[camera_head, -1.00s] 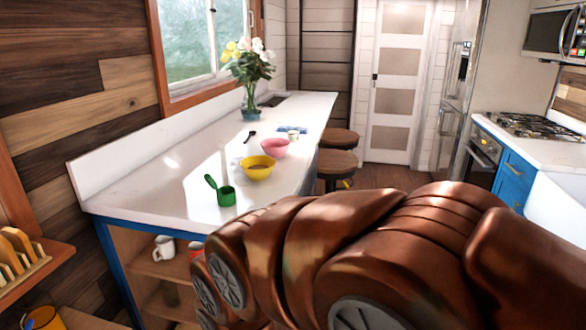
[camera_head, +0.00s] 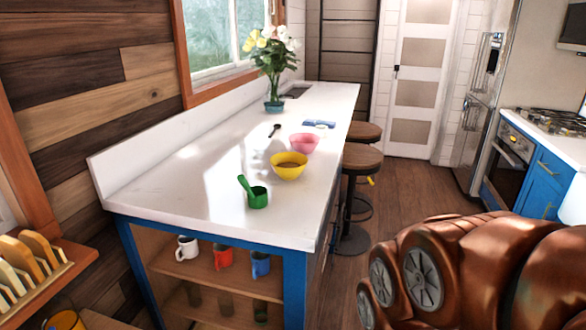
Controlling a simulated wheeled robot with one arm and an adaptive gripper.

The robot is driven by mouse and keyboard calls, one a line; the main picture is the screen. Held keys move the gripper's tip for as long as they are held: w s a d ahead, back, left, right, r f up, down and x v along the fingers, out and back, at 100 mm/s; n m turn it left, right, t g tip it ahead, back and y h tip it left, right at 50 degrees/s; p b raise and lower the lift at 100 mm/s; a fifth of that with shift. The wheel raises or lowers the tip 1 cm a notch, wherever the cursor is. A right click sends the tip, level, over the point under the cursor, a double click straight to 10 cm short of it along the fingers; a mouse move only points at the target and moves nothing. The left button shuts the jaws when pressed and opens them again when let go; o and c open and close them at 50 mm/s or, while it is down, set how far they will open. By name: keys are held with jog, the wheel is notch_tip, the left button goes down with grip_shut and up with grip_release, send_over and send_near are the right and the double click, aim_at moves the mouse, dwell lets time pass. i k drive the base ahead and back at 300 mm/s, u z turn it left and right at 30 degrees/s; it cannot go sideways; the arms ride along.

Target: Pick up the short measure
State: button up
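A green measuring cup (camera_head: 257,198) with a handle stands on the white counter (camera_head: 150,190) near its front end, its handle pointing up and to the left. It is the only measure I can make out clearly. A small black spoon-like item (camera_head: 275,130) lies farther back on the counter. My gripper is not in view; only my copper-coloured arm links show at the lower right, apart from the counter and the cup.
A yellow bowl (camera_head: 289,167), a pink bowl (camera_head: 304,144), a blue item (camera_head: 319,124) and a flower vase (camera_head: 274,92) stand behind the cup. Mugs sit on the shelf (camera_head: 216,286) below. Stools (camera_head: 361,159) stand right of the counter. The counter left of the bowls is clear.

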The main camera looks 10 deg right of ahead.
aim_at(320, 125)
jog(key=z, duration=1.45)
jog(key=i, duration=2.65)
jog(key=u, duration=3.1)
